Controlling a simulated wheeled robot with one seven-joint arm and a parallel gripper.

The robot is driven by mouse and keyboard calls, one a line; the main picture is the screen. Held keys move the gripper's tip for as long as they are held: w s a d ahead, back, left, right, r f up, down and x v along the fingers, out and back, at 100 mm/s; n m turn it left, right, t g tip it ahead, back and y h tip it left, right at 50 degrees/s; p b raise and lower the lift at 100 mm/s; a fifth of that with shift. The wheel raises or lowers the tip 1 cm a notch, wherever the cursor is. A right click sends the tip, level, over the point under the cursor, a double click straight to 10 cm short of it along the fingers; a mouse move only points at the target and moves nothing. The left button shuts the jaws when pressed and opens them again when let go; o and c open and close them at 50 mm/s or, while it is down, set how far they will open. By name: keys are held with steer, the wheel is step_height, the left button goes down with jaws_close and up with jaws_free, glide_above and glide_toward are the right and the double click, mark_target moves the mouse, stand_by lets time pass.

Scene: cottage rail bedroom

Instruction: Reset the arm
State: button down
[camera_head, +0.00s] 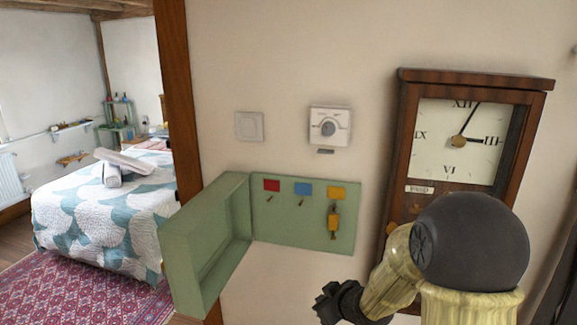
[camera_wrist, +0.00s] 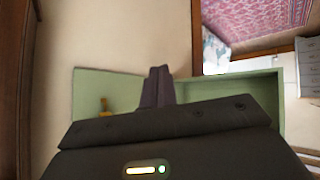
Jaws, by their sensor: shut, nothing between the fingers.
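My gripper's two dark fingers (camera_wrist: 158,86) are shut together with nothing between them. In the head view a dark end part of my arm (camera_head: 340,303) shows low in front of the wall, below and apart from the green key cabinet. The cabinet's flat back panel (camera_head: 290,225) is on the wall, and its deep green cover (camera_head: 205,245) stands swung open to the left. The hooks under the red and blue labels are bare.
A wooden pendulum clock (camera_head: 405,150) hangs on the wall at the right, partly behind my arm. A thermostat (camera_head: 329,126) and a light switch (camera_head: 249,126) are above the cabinet. A bed (camera_head: 90,225) and a red rug (camera_head: 85,295) lie beyond the wooden post (camera_head: 177,90).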

steer(key=s+d+m+g+h, duration=0.2)
steer(key=s+d+m+g, duration=0.1)
steer(key=s, duration=0.6)
steer(key=s+d+m+g+h, duration=0.2)
steer(key=s+m, duration=0.3)
steer(key=s, duration=0.5)
steer(key=shift+s+d+g, duration=0.15)
steer(key=shift+d+g, duration=0.45)
steer(key=shift+d, duration=0.2)
